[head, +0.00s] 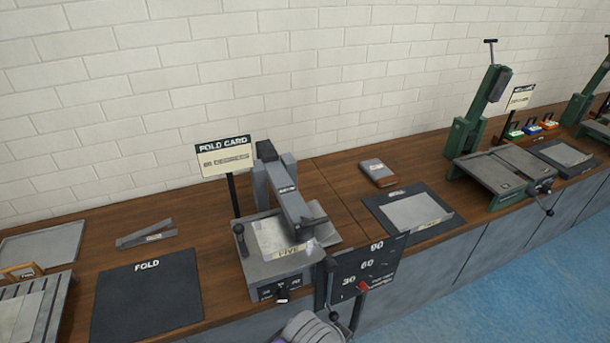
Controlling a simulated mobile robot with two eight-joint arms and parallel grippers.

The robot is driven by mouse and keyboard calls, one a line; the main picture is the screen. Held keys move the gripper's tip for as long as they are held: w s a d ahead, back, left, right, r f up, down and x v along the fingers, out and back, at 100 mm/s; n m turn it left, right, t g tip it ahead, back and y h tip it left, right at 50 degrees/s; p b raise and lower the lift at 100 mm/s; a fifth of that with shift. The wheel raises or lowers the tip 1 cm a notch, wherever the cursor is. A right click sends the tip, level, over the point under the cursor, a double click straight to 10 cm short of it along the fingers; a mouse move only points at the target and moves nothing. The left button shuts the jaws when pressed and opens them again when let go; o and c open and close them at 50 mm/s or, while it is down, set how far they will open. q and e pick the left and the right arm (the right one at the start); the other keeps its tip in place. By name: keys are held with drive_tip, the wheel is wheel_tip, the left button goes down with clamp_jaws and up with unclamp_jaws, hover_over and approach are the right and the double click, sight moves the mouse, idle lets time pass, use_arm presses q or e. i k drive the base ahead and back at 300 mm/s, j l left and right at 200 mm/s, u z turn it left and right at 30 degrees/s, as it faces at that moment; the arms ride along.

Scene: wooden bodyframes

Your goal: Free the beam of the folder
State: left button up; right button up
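The folder (262,267) is a grey bench machine at the middle of the wooden counter. Its grey beam (287,192) slants from an upright at the back down toward the front. A pale sheet with a label (272,240) lies on the bed, partly under the beam; whether the beam presses on it I cannot tell. A lever with a dark knob (238,229) stands at the folder's left side. A dark plate (365,268) marked 30, 60 and 90, with a red pointer, is at its front right. Neither gripper shows; a grey, rounded part of mine rises at the bottom edge.
A black FOLD mat (148,298) lies left of the folder, and a FOLD CARD sign (224,157) stands behind. Right are a small brown-and-grey block (378,172), a dark mat with a sheet (385,206) and a green machine (500,176). Blue floor is open front right.

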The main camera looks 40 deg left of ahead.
sight(299, 219)
drive_tip(key=k+u, duration=0.1)
drive_tip(key=u, duration=1.65)
